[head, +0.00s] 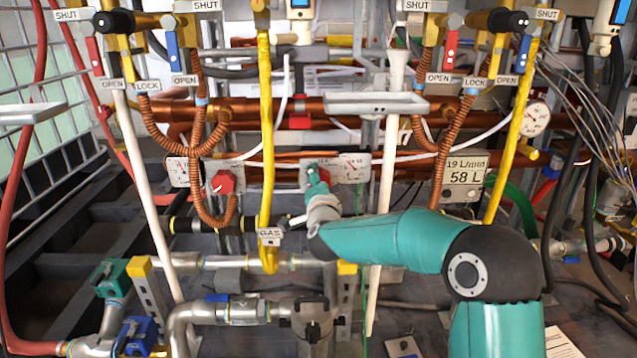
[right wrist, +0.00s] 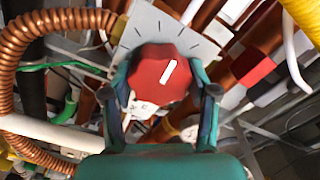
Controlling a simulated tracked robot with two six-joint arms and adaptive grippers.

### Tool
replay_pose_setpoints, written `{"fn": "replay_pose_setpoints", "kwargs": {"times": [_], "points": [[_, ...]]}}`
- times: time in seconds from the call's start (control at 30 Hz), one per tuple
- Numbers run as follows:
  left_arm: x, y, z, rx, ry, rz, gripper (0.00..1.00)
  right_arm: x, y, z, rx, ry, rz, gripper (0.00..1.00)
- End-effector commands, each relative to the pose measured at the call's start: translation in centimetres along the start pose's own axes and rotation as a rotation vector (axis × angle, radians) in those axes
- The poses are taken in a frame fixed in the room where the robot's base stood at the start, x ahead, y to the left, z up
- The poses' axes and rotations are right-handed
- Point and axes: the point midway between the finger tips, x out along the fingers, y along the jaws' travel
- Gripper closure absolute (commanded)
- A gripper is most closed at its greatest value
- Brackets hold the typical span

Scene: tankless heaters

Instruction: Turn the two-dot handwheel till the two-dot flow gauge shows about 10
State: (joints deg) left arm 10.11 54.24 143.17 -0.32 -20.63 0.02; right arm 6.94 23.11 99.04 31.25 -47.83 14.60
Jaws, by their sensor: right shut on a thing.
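My right gripper (head: 316,178) reaches up to a panel below the pipes in the head view. In the right wrist view its two fingers (right wrist: 162,90) are shut on the sides of a red handwheel (right wrist: 155,76). The handwheel has a white pointer line tilted to the upper right and sits on a grey plate with dark tick marks. In the head view my gripper mostly hides this handwheel. A small white gauge (head: 353,167) is just right of it; its reading and any dots are too small to tell. My left gripper is not in view.
Another red handwheel (head: 223,182) with a gauge (head: 178,171) is to the left. A display (head: 463,170) reads 19 L/min and 58 L. A yellow gas pipe (head: 265,130) and corrugated copper hoses (head: 197,150) hang near my gripper. A round gauge (head: 535,118) is at the right.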

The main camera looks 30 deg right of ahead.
Motion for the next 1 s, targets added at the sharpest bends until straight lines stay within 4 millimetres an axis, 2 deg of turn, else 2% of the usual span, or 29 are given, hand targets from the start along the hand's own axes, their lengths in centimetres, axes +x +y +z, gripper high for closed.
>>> {"fn": "replay_pose_setpoints", "kwargs": {"times": [0.03, 0.17, 0.57, 0.77, 1.0], "points": [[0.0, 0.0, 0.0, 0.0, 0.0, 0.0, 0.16, 0.0, -0.1, 0.1, -0.001, -0.002, -0.002, 0.36], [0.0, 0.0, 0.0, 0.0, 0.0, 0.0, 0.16, 0.0, -0.1, 0.0, -0.002, -0.001, -0.001, 0.16], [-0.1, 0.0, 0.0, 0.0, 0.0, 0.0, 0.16, -0.3, 0.0, 0.0, -0.001, 0.0, 0.0, 0.16], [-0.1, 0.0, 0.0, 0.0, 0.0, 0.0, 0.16, -2.6, 0.0, 0.0, -0.002, 0.0, 0.0, 0.16], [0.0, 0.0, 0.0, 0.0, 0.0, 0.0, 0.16, -7.4, -0.1, 0.1, -0.002, -0.003, -0.002, 0.16]]}}
